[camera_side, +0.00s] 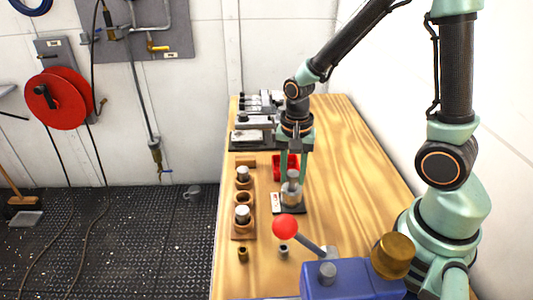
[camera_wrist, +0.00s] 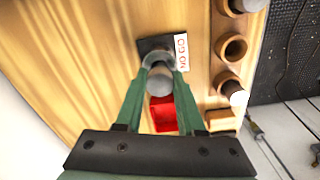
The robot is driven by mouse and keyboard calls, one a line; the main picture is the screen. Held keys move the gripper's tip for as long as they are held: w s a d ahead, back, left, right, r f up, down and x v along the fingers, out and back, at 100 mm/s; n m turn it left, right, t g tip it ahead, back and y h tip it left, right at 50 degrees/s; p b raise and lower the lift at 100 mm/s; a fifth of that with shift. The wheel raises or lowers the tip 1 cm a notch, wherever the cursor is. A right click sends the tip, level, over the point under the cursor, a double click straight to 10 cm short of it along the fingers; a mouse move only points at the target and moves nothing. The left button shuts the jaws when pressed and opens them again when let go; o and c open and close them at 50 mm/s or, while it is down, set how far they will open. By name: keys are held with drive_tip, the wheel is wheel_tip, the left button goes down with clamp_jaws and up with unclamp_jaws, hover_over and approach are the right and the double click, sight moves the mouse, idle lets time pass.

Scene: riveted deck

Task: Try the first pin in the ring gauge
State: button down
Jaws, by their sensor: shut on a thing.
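My gripper (camera_side: 292,177) is shut on a grey metal pin (camera_side: 292,174), which stands upright between its green fingers. The metal ring gauge (camera_side: 291,196) sits on a dark plate (camera_side: 300,209) directly below. The pin's lower end is at the ring's top; I cannot tell whether it is inside the bore. In the wrist view the held pin (camera_wrist: 160,84) overlaps the ring gauge (camera_wrist: 157,59) and hides much of its opening. A white label (camera_wrist: 181,52) reading NO GO lies beside the ring.
A wooden rack (camera_side: 243,235) left of the gauge holds pale-topped pins (camera_side: 242,214) and has an empty hole (camera_side: 243,197). A red bin (camera_side: 279,164) is close behind the gripper. A blue box with a red-knobbed lever (camera_side: 285,227) stands in front. Bench is clear to the right.

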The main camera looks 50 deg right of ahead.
sight(293, 173)
drive_tip(key=shift+f, duration=0.9)
idle(0.8)
drive_tip(key=shift+r, duration=0.15)
idle(1.0)
drive_tip(key=shift+r, duration=2.65)
